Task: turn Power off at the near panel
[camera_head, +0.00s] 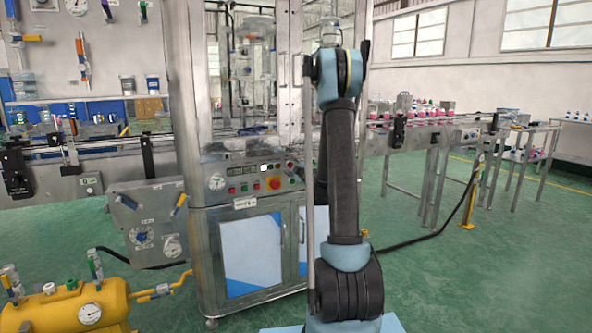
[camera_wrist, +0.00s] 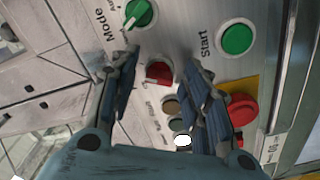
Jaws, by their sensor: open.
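The near panel (camera_head: 248,188) is on the front of the steel machine, above its blue-and-white doors, in the head view. In the wrist view the panel (camera_wrist: 185,22) fills the middle, tilted. A red knob (camera_wrist: 158,73) shows between the fingers; its label is hidden, so I cannot tell whether it is Power. A green Mode knob (camera_wrist: 139,14) lies above it, and a green Start button (camera_wrist: 236,38) to its right. My gripper (camera_wrist: 159,60) is open, its fingers either side of the red knob in the picture; contact cannot be told. The head view does not clearly show it.
A red mushroom button (camera_wrist: 243,109) on a yellow plate lies right of the right finger. A conveyor (camera_head: 425,125) runs right; a yellow tank (camera_head: 85,310) stands front left.

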